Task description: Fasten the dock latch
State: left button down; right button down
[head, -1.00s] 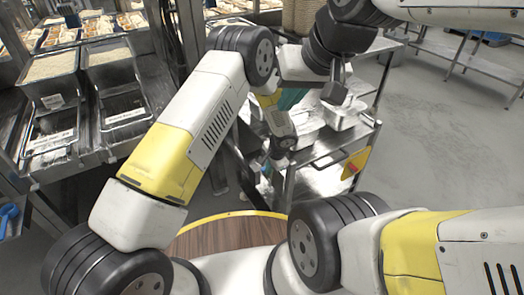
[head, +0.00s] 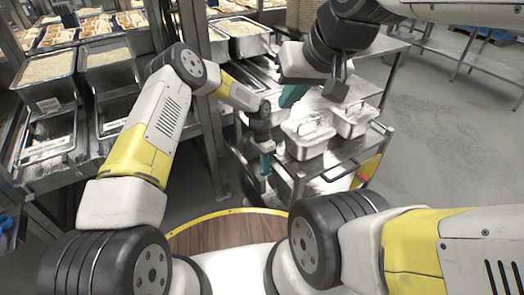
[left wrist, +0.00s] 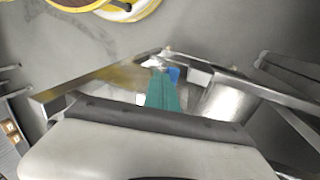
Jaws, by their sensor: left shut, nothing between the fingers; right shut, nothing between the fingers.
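My left gripper (head: 265,165) points down at the near left corner of the steel cart (head: 330,165), with its teal fingers shut and empty. In the left wrist view its teal fingers (left wrist: 161,92) are together, close to a small blue part (left wrist: 173,74) on the metalwork. I cannot tell whether they touch, or whether this blue part is the dock latch. No latch shows clearly in the head view. My right gripper (head: 293,95) is shut and empty above the cart top, behind the metal pans.
Two metal pans with handles (head: 309,135) (head: 353,118) stand on the cart. A yellow plate with a red part (head: 367,172) is on its right side. Racks with rice pans (head: 48,75) are at the left.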

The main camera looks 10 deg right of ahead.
pick_arm(q)
jog(key=shift+w+a+f, duration=0.2)
jog(key=shift+w, duration=0.25)
jog(key=shift+w+a+f, duration=0.15)
jog(key=shift+w+f, duration=0.05)
jog(key=shift+w, duration=0.2)
jog(key=shift+w, duration=0.1)
notch_tip(320, 180, up, 12)
jog(key=shift+w+r, duration=0.15)
jog(key=shift+r, duration=0.1)
dwell(0.4)
jog(key=s+a+r+n+t, duration=0.25)
jog(key=a+r, duration=0.55)
jog(key=r, duration=0.5)
jog(key=s+a+r+n+t, duration=0.25)
jog(key=a+r, duration=0.55)
jog(key=r, duration=0.5)
jog(key=s+a+r+n+t, duration=0.1)
jog(key=s+a+r+n, duration=0.1)
jog(key=s+a, duration=0.2)
jog(key=s+a+r+n+t, duration=0.1)
jog(key=s+a+r+n, duration=0.1)
jog(key=s, duration=0.8)
jog(key=s+a+r+n+t+h, duration=0.1)
jog(key=s+a+r+n+t, duration=0.1)
jog(key=s+a, duration=0.5)
jog(key=shift+s+r+n, duration=0.6)
jog(key=shift+n, duration=0.6)
